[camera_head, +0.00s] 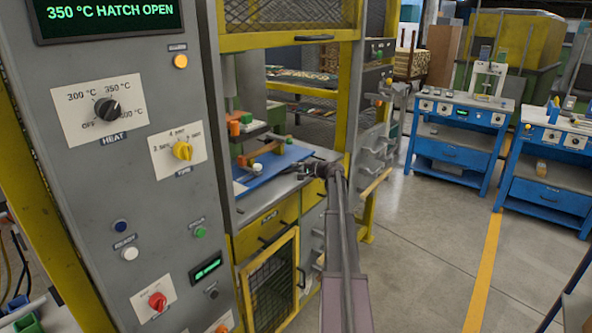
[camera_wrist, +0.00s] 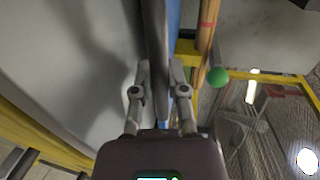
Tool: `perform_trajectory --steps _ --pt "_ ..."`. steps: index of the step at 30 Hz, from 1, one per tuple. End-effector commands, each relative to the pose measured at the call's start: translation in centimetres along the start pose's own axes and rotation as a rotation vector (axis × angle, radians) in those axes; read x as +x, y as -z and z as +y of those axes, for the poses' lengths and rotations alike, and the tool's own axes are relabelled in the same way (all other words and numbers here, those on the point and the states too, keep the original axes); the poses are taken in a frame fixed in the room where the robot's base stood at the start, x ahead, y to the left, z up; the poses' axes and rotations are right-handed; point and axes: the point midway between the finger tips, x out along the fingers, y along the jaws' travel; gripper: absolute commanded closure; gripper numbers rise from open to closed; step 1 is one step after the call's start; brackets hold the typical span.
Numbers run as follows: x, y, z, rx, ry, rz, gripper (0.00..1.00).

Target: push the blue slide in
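The blue slide (camera_head: 272,168) lies in the opening of the grey machine in the head view, its near end sticking out over the ledge. A wooden bar and a small white knob are on it. In the wrist view only a narrow blue strip of it (camera_wrist: 174,22) shows. My gripper (camera_head: 318,168) is at the right end of the slide in the head view. In the wrist view its two fingers (camera_wrist: 158,82) stand a small gap apart, with a dark grey upright bar (camera_wrist: 156,40) between them. Whether they press on it is not clear.
The control panel (camera_head: 110,160) reads "350 °C HATCH OPEN". Yellow frame posts (camera_head: 349,90) stand beside the opening. In the wrist view, a wooden rod with a green ball (camera_wrist: 218,76) is right of my fingers. Blue workbenches (camera_head: 458,140) stand farther right beyond clear floor.

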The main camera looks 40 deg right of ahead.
Motion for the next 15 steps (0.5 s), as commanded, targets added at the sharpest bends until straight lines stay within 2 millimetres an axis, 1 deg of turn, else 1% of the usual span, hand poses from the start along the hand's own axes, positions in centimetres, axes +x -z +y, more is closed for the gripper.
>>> perform_trajectory --steps 1,2,3,4,15 --pt "0.19 -0.27 -0.09 0.001 0.002 -0.008 0.70" --pt "0.13 -0.20 -0.08 0.001 0.002 -0.007 0.61" --pt "0.06 -0.11 -0.07 0.001 0.002 -0.005 0.49" --pt "0.01 -0.04 -0.06 0.001 0.002 -0.004 0.46" --pt "-0.26 0.30 0.02 0.001 0.001 0.003 0.46"
